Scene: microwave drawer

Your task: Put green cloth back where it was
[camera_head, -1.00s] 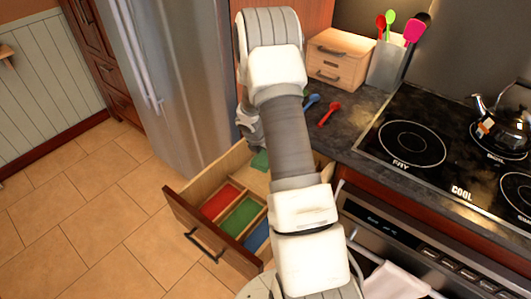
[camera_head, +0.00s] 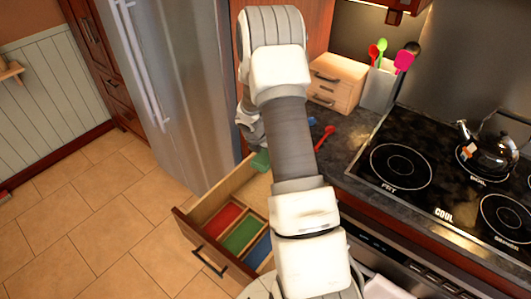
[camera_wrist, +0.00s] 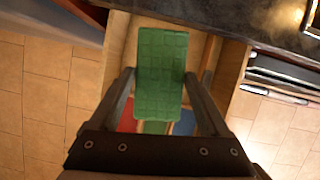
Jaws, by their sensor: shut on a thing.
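The green cloth (camera_wrist: 161,66) is a flat folded textured piece between the two fingers of my gripper (camera_wrist: 158,80) in the wrist view. My gripper is shut on it and holds it over the open drawer. In the head view the cloth (camera_head: 261,160) shows above the drawer's back part, partly hidden by my arm. The wooden drawer (camera_head: 186,224) has red (camera_head: 216,221), green (camera_head: 243,236) and blue (camera_head: 259,252) sections side by side at its front. In the wrist view the cloth hides part of these sections.
The stove (camera_head: 402,167) with a kettle (camera_head: 488,155) is at the right. The dark counter (camera_head: 345,132) holds a red spoon (camera_head: 323,135), a small wooden chest (camera_head: 337,82) and a utensil holder (camera_head: 379,88). A fridge (camera_head: 175,80) stands left. The tiled floor (camera_head: 110,220) is clear.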

